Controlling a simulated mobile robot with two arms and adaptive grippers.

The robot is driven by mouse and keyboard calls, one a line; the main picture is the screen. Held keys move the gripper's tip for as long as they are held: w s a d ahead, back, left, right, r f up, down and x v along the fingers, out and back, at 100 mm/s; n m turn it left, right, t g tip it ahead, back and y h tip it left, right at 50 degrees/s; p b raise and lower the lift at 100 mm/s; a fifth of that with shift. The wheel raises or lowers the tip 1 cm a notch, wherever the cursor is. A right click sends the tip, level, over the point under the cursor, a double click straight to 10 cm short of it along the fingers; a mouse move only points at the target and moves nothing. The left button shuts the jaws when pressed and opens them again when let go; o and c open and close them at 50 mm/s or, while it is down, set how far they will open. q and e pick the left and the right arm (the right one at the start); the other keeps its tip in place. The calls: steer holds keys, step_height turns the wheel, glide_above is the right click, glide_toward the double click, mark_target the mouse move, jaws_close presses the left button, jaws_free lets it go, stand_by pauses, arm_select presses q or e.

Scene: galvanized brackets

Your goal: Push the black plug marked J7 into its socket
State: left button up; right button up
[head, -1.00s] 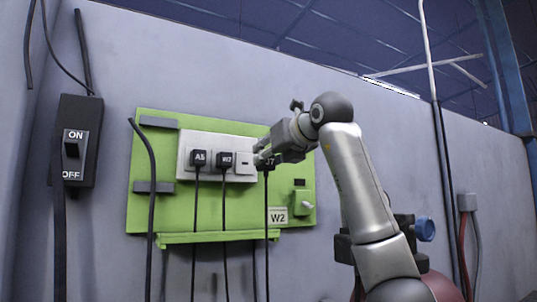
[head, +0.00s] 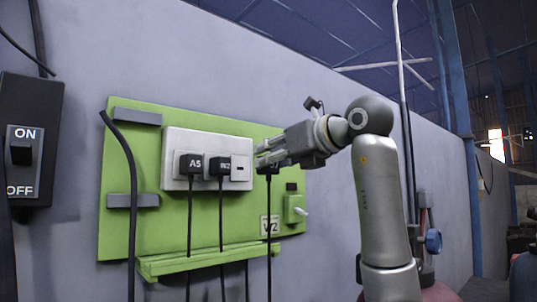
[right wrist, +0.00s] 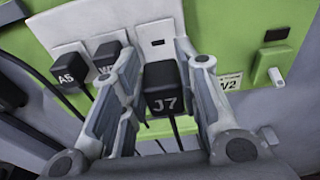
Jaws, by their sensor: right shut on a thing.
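The black plug marked J7 (right wrist: 162,88) sits between the two fingers of my right gripper (right wrist: 157,55) in the right wrist view, its cable hanging down. In the head view my right gripper (head: 264,155) is shut on it, and the fingers hide most of the plug. An empty slot (head: 240,172) shows on the white socket plate (head: 175,143), left of the gripper; the slot also shows in the right wrist view (right wrist: 157,43), beyond the plug. The plug is apart from the slot in the picture. My left gripper is out of view.
Black plugs A5 (head: 190,164) and a W-marked one (head: 220,166) sit in the plate, cables hanging to a green ledge (head: 205,261). The green board (head: 120,225) carries grey clips, a loose-hanging black cable and a small green switch (head: 293,208). An ON/OFF box (head: 25,150) is far left.

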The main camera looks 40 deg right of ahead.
mark_target(240, 162)
steer(key=shift+s, duration=0.15)
steer(key=shift+w+a, duration=0.15)
steer(key=shift+w, duration=0.1)
steer(key=shift+w+a, duration=0.1)
steer(key=shift+w, duration=0.45)
steer(key=shift+w+p, duration=0.35)
steer(key=shift+w, duration=0.2)
steer(key=shift+w+a+p, duration=0.2)
steer(key=shift+w+p, duration=0.35)
steer(key=shift+w, duration=1.35)
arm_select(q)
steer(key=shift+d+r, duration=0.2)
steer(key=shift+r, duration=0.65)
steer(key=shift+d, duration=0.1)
arm_select(e)
steer(key=shift+w, duration=0.6)
